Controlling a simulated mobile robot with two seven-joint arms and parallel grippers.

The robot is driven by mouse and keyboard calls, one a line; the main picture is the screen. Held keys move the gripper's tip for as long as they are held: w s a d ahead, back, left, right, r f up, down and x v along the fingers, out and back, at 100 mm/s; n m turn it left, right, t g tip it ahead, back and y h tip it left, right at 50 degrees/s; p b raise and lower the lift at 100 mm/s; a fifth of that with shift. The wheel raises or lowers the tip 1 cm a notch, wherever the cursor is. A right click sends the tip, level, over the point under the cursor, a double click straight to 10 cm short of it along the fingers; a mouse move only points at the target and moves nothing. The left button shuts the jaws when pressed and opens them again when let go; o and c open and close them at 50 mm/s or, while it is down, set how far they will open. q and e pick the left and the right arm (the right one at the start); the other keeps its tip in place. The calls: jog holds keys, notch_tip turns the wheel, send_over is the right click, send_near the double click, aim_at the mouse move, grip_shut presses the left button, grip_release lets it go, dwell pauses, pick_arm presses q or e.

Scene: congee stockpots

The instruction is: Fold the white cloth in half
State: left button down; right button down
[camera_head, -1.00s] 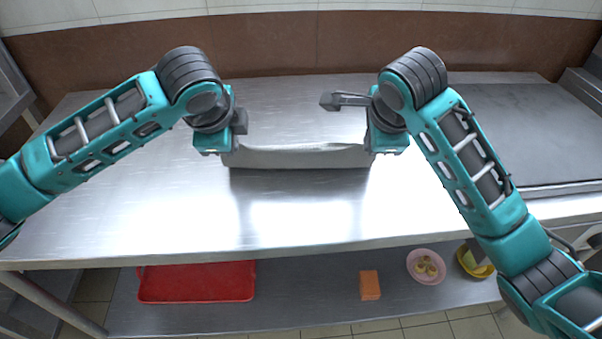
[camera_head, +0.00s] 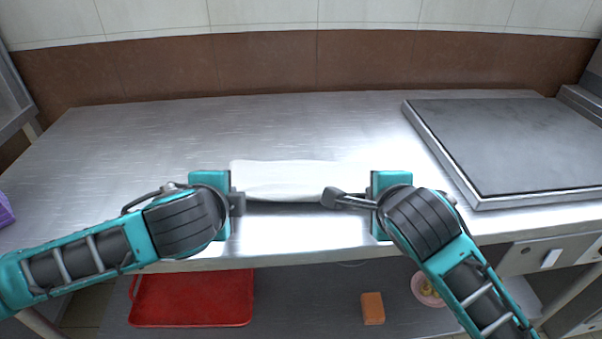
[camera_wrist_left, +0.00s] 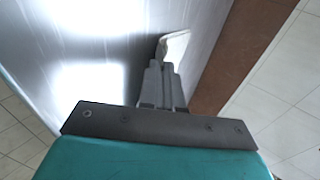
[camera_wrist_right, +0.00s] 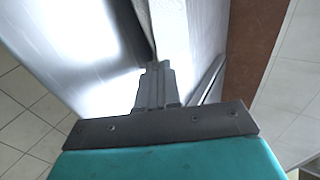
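The white cloth (camera_head: 283,178) spans the gap between my two grippers above the steel table, its near edge toward me. My left gripper (camera_head: 239,203) is at the cloth's near left corner. In the left wrist view its fingers are together, with a flap of cloth (camera_wrist_left: 174,45) coming from the tips. My right gripper (camera_head: 332,197) is at the near right corner. In the right wrist view its fingers are together, and a strip of cloth (camera_wrist_right: 170,35) runs from the tips. Whether the cloth's far part touches the table cannot be told.
The steel table (camera_head: 130,140) is clear at left and back. A grey raised slab (camera_head: 520,140) lies at right. Below, the lower shelf holds a red tray (camera_head: 193,300), an orange block (camera_head: 372,308) and a pink bowl (camera_head: 424,290). A purple thing (camera_head: 5,210) shows at far left.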

pick_arm(q)
jog(key=c, duration=1)
grip_release()
pick_arm(e)
jog(key=c, duration=1)
grip_release()
pick_arm(q)
jog(key=shift+s+r, duration=0.1)
jog(key=shift+r, duration=0.35)
pick_arm(e)
jog(key=shift+s+r, duration=0.15)
jog(key=shift+r, duration=0.3)
pick_arm(q)
jog(key=s+r, duration=0.5)
jog(key=r, duration=0.3)
jog(key=shift+s, duration=0.4)
pick_arm(e)
jog(key=s+r, duration=0.5)
jog(key=r, duration=0.3)
jog(key=shift+s, duration=0.4)
